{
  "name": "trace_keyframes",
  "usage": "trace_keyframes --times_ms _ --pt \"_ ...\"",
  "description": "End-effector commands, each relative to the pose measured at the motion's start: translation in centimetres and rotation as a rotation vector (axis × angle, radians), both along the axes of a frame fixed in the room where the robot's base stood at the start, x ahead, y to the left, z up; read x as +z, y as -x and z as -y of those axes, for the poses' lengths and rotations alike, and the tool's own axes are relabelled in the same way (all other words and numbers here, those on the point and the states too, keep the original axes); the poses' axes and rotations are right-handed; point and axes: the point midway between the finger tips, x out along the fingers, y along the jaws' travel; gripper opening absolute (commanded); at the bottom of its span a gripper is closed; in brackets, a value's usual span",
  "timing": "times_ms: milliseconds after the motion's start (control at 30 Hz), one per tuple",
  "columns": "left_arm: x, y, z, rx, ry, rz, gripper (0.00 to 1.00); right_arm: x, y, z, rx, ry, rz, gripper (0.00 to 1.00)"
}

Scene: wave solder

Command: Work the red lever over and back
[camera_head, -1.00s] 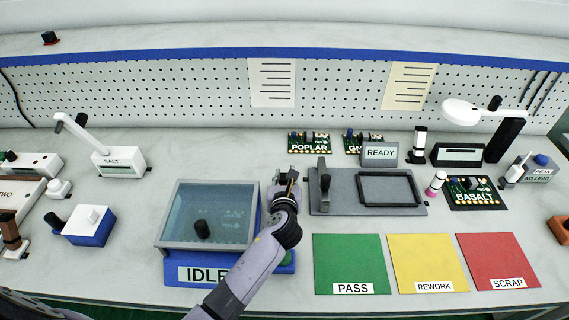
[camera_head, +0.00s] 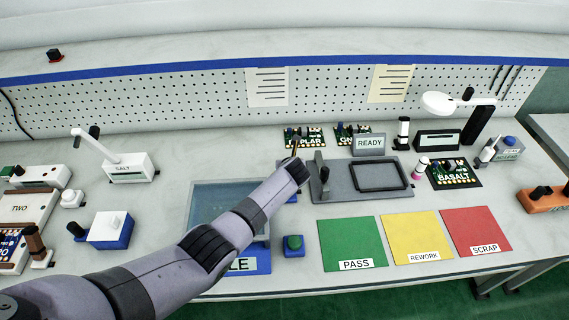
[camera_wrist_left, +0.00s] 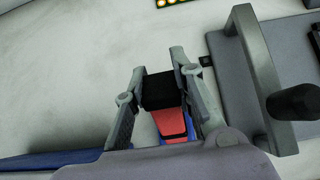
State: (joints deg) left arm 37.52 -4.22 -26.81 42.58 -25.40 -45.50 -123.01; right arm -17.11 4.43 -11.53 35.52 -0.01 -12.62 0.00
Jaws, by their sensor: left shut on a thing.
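The red lever (camera_wrist_left: 169,122) with its black end (camera_wrist_left: 159,91) shows in the left wrist view, between the fingers of my left gripper (camera_wrist_left: 157,76). The gripper is shut on it. A blue part shows just below the red. In the head view my left gripper (camera_head: 295,156) is beyond the back right corner of the glass-topped box (camera_head: 230,188), by the left edge of the grey plate (camera_head: 345,192). My forearm and wrist hide most of the lever there. My right gripper is in neither current view.
The grey upright handle (camera_wrist_left: 257,70) on the plate stands close right of my gripper. A green button on a blue block (camera_head: 293,244) is in front. Circuit boards (camera_head: 303,138) lie behind. The PASS mat (camera_head: 352,240) lies front right.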

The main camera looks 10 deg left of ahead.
Motion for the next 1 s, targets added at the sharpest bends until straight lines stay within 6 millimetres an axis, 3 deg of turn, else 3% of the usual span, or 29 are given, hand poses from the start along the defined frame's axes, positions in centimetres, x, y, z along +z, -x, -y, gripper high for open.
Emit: trace_keyframes --times_ms 467,500,800,1000 --pt "-0.03 -0.18 -0.11 0.000 -0.002 -0.009 0.00 0.10 -0.07 0.44 0.001 0.005 0.001 0.00" --pt "-0.03 -0.18 -0.11 -0.001 -0.001 -0.009 0.25 0.10 -0.07 0.44 0.001 0.005 0.001 0.00" --pt "-0.07 -0.14 0.00 -0.001 0.000 -0.009 0.45 0.10 -0.04 0.43 0.000 0.005 0.001 0.00" --pt "-0.07 -0.11 0.05 -0.001 0.001 -0.010 0.45 0.11 0.02 0.34 -0.001 0.004 0.000 0.00"
